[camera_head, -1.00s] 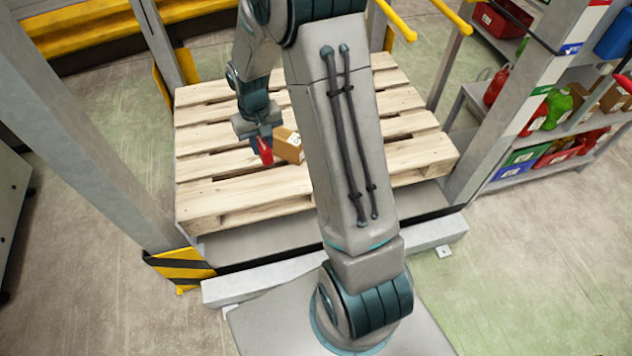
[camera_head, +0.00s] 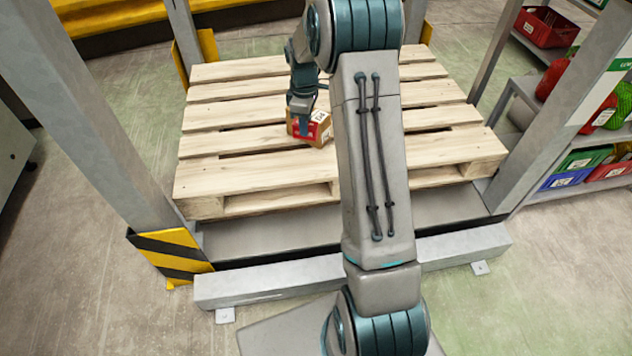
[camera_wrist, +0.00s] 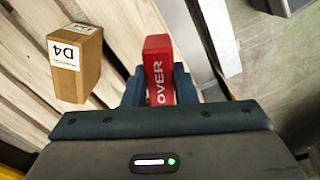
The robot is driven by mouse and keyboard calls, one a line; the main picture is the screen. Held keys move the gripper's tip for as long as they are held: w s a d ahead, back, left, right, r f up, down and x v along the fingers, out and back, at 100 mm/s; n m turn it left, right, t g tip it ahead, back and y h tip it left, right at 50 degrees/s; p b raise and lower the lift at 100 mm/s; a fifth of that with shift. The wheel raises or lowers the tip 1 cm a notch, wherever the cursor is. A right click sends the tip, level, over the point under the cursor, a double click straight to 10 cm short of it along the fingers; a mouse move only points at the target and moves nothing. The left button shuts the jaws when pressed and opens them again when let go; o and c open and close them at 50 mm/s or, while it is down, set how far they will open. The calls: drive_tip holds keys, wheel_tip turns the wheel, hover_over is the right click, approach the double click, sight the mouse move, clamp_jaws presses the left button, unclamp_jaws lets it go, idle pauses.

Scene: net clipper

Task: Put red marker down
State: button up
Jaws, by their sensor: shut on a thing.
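The red marker (camera_wrist: 158,62) is a small red block with white lettering reading "OVER" in the wrist view. My gripper (camera_wrist: 158,88) is shut on it, one dark finger on each side. In the head view, my gripper (camera_head: 304,110) is low over the wooden pallet, at the cardboard box, and the marker (camera_head: 318,128) shows as red in front of the box. Whether the marker touches the pallet or the box cannot be told. The cardboard box (camera_wrist: 78,76), labelled D4, lies to the left of the marker in the wrist view, with a gap between them.
The wooden pallet (camera_head: 225,178) has bare slats around the box. Grey posts (camera_head: 100,130) stand at both sides, with a yellow-black guard (camera_head: 170,255) at the left foot. Shelves with coloured bins (camera_head: 585,160) stand at the right.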

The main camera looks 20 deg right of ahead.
drive_tip(key=w+d+f+n+b, duration=0.1)
drive_tip(key=f+b, duration=0.3)
drive_tip(key=f, duration=0.2)
drive_tip(key=w+d+f+n+b, duration=0.1)
drive_tip(key=f+n+b, duration=0.1)
drive_tip(key=f+b, duration=0.2)
drive_tip(key=w+d+f+n+b, duration=0.1)
drive_tip(key=f+b, duration=0.3)
drive_tip(key=f, duration=0.4)
drive_tip(key=shift+d+f+n, duration=0.35)
drive_tip(key=shift+d+n, duration=0.05)
drive_tip(key=shift+d, duration=0.2)
drive_tip(key=shift+f, duration=0.1)
drive_tip(key=o, duration=1)
